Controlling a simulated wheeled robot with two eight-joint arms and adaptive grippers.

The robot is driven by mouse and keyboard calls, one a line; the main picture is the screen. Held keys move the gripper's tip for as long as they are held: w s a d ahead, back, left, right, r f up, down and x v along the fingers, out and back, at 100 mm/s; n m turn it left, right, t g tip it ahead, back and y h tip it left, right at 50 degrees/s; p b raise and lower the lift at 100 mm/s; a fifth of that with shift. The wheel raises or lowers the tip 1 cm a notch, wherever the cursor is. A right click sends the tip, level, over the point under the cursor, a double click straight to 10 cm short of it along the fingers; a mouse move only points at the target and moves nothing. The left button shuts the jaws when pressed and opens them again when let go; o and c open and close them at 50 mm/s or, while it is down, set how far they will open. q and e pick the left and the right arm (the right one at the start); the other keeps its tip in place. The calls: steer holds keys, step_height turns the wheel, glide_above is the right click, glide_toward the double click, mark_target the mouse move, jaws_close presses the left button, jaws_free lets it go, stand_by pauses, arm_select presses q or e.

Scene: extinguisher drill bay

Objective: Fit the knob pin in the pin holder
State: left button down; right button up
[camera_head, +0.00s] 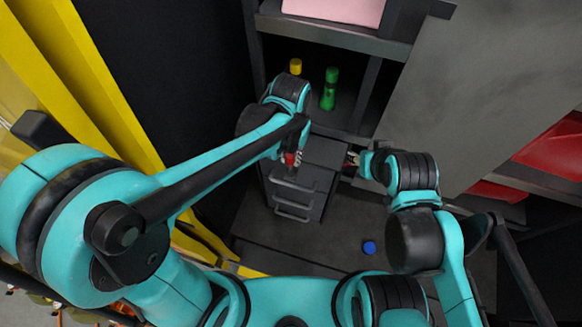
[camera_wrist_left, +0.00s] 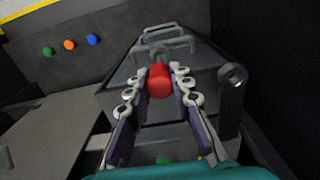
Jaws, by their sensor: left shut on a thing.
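My left gripper (camera_head: 291,163) is over the top of a grey drawer unit. In the left wrist view, its two linked fingers (camera_wrist_left: 162,77) are shut on a red cylinder (camera_wrist_left: 160,84), which looks like the knob pin's knob. The red also shows small in the head view (camera_head: 289,159).
The drawer unit (camera_head: 296,192) has bar handles on its front. A green bottle (camera_head: 330,90) and a yellow-topped one (camera_head: 295,67) stand in the shelf behind. A grey panel (camera_head: 480,80) bounds the right.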

arm_select(q)
steer(key=shift+r+p, duration=1.4)
steer(key=shift+r, duration=0.6)
arm_select(e)
step_height(320, 180, up, 3)
steer(key=shift+f, duration=0.1)
arm_select(q)
steer(key=shift+f, duration=0.1)
